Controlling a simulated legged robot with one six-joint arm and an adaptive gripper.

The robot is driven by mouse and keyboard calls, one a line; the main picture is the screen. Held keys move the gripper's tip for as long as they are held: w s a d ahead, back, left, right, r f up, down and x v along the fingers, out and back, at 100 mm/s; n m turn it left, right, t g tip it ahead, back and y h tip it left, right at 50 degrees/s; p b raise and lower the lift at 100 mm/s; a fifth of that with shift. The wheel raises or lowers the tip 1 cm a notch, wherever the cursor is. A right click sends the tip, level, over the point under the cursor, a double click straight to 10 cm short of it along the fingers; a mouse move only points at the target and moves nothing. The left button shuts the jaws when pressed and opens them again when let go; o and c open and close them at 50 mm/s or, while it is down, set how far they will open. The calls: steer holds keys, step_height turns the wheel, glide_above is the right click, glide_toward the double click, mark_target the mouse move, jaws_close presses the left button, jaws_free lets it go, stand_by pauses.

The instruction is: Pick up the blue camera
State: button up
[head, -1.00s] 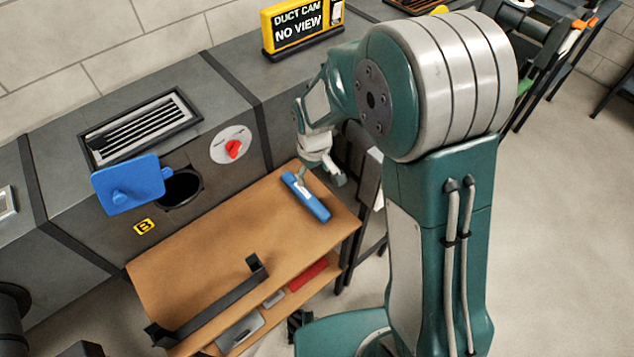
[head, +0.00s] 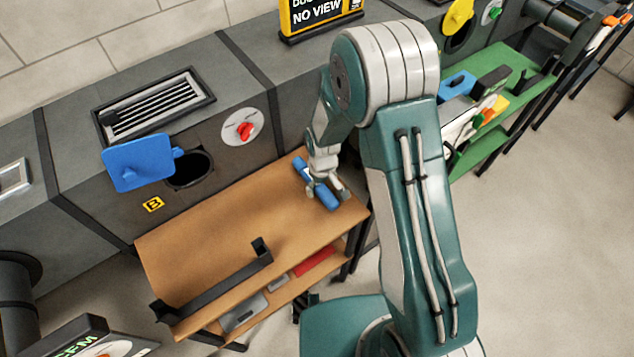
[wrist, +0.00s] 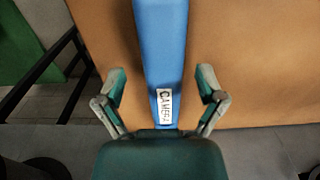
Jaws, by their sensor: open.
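The blue camera (head: 327,196) is a long blue bar lying on the wooden table near its right end. In the wrist view my gripper (wrist: 161,78) is open, with one finger on each side of the camera. Gaps show between both fingers and the camera. Its near end is hidden behind the gripper's palm.
A black bracket (head: 215,292) lies on the front of the wooden table (head: 215,240). A blue cover (head: 138,162) stands open beside a round duct opening (head: 190,170). A yellow sign (head: 318,14) stands on the duct. A green table (head: 520,75) with several items is at right.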

steer(key=shift+a+f, duration=0.35)
steer(key=shift+d, duration=0.2)
jaws_close()
steer(key=shift+r, duration=0.15)
steer(key=shift+a+r, duration=0.1)
steer(key=shift+r, duration=0.2)
step_height(320, 180, up, 2)
steer(key=shift+r, duration=0.25)
steer(key=s+r, duration=1.4)
steer(key=shift+a+r, duration=0.25)
steer(key=shift+r, duration=0.1)
